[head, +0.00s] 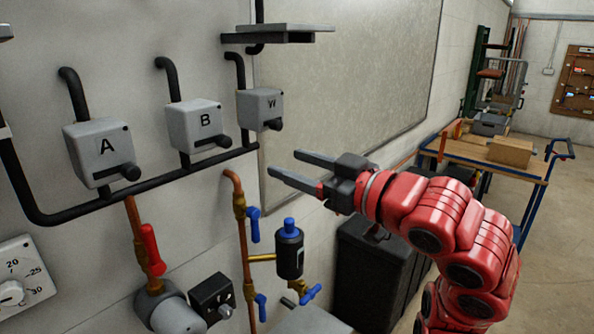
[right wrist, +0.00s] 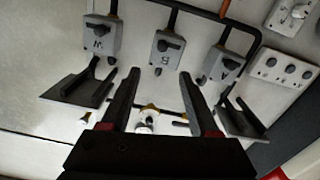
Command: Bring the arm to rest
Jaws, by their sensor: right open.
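My right gripper (head: 294,170) is at the end of the red arm, in the middle of the head view. Its two fingers are apart with nothing between them. It is in front of the wall, to the lower right of the grey box marked W (head: 260,108). In the right wrist view the open fingers (right wrist: 168,102) point toward the wall with the labelled boxes, clear of them. My left gripper does not show.
Grey boxes marked A (head: 99,152) and B (head: 196,126) sit on black pipes. Copper pipes with blue handles (head: 253,222) and a black-and-blue canister (head: 289,250) are below. A dark bin (head: 368,280) and a trolley (head: 480,150) stand to the right. Open floor shows at far right.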

